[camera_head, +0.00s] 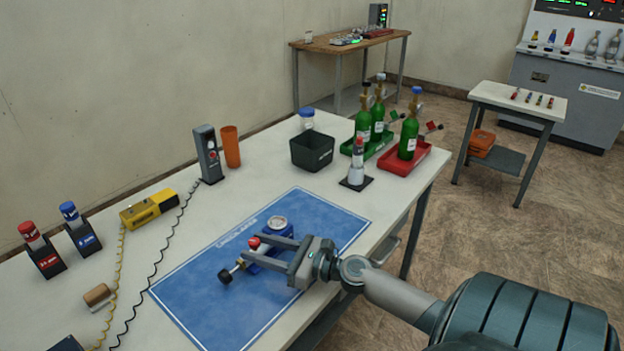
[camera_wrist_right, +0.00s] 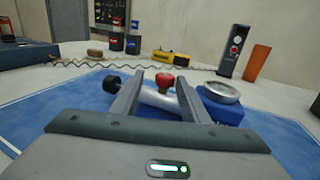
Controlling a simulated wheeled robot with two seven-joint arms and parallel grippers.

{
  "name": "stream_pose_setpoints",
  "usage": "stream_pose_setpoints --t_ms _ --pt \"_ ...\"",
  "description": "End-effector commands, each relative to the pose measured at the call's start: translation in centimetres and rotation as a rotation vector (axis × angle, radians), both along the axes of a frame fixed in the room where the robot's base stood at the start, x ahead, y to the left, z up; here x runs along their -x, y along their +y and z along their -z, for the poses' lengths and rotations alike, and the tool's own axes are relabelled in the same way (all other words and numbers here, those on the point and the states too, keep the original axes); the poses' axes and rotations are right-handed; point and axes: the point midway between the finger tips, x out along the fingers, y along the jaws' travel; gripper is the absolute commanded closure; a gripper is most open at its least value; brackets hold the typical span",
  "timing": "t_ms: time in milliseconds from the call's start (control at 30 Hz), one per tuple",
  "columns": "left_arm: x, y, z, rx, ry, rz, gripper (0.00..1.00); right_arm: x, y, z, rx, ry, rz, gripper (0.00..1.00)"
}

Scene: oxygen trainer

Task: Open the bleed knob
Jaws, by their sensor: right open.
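A regulator lies on the blue mat (camera_head: 200,290), with a blue body (camera_head: 266,264), a round gauge (camera_head: 277,223), a red knob (camera_head: 254,243) and a black knob (camera_head: 225,276) at its left end. Which knob is the bleed knob is not labelled legibly. My right gripper (camera_head: 252,249) is open over the regulator. In the right wrist view the red knob (camera_wrist_right: 165,79) appears between the two fingertips, with the silver barrel (camera_wrist_right: 160,100) behind them. Whether the fingers touch anything is unclear. The gauge (camera_wrist_right: 222,93) is to the right. My left gripper is out of view.
Green cylinders (camera_head: 408,137) stand in red and green trays at the back right. A black bin (camera_head: 312,151), orange cup (camera_head: 231,146) and grey device (camera_head: 208,154) stand behind the mat. A yellow device (camera_head: 148,208) and coiled cord lie left. The mat's front is clear.

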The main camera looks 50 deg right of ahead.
Motion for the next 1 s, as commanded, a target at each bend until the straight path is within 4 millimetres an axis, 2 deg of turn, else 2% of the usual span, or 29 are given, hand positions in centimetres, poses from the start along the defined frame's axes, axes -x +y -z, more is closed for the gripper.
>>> stream_pose_setpoints --t_ms 67,700,1000 --pt "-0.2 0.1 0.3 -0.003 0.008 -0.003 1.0 1.0 -0.4 0.3 0.001 0.002 0.0 0.59" --pt "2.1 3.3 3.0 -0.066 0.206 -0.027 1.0 10.9 -4.7 0.3 -0.001 0.002 0.002 0.59" --pt "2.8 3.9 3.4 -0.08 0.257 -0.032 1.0 13.8 -6.0 0.0 -0.001 -0.001 0.001 0.59"
